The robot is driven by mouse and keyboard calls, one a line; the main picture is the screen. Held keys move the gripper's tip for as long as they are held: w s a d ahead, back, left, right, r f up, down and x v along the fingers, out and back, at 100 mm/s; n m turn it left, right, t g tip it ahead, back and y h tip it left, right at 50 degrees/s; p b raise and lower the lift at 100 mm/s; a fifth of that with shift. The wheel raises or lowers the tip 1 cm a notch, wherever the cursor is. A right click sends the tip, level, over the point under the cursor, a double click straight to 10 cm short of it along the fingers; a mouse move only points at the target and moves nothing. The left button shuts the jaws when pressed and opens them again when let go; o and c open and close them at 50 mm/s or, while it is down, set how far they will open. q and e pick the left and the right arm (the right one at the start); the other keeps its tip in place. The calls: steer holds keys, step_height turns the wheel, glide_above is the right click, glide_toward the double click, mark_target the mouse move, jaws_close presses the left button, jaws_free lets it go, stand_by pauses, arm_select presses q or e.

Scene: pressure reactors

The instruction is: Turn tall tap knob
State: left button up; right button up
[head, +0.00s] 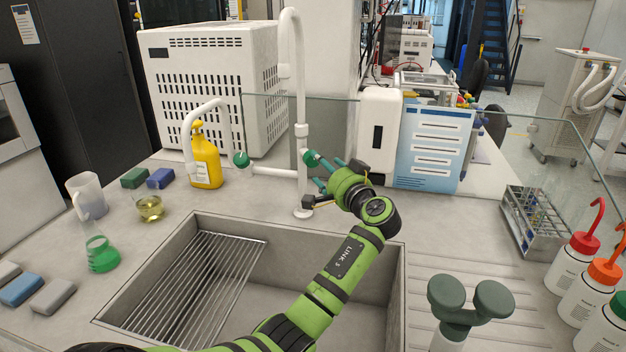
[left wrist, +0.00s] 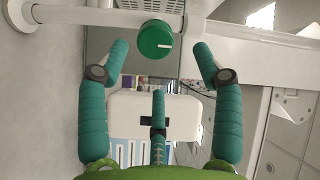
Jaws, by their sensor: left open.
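The tall white tap (head: 301,100) rises behind the sink. A round green knob (head: 311,157) sits on its column, and a second green knob (head: 241,159) is at the left end of its side pipe. My left gripper (head: 328,174) is open and empty, its blue-green fingers pointing at the knob on the column. In the left wrist view, a green knob (left wrist: 155,40) with a short white mark lies just ahead, between the two outer fingertips of my left gripper (left wrist: 161,62). No finger appears to touch it. My right gripper is not in view.
The steel sink (head: 115,305) with a wire rack lies below my arm. A dark green twin-headed fixture (head: 468,302) stands front right. Glass panels run behind the tap.

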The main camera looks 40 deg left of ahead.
mark_target(314, 160)
arm_select(q)
steer(key=shift+a+f, duration=0.1)
steer(key=shift+f, duration=0.2)
steer(key=shift+a+r, duration=0.1)
steer(key=shift+a, duration=0.1)
steer(key=p+x, duration=0.1)
steer(key=x, duration=0.4)
steer(key=shift+p, duration=0.35)
steer(key=shift+w+a, duration=0.3)
steer(key=shift+a, duration=0.35)
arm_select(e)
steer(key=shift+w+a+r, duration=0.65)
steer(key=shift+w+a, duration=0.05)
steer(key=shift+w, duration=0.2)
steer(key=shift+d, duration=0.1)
arm_select(q)
steer(key=c, duration=0.9)
steer(key=shift+c, duration=1.3)
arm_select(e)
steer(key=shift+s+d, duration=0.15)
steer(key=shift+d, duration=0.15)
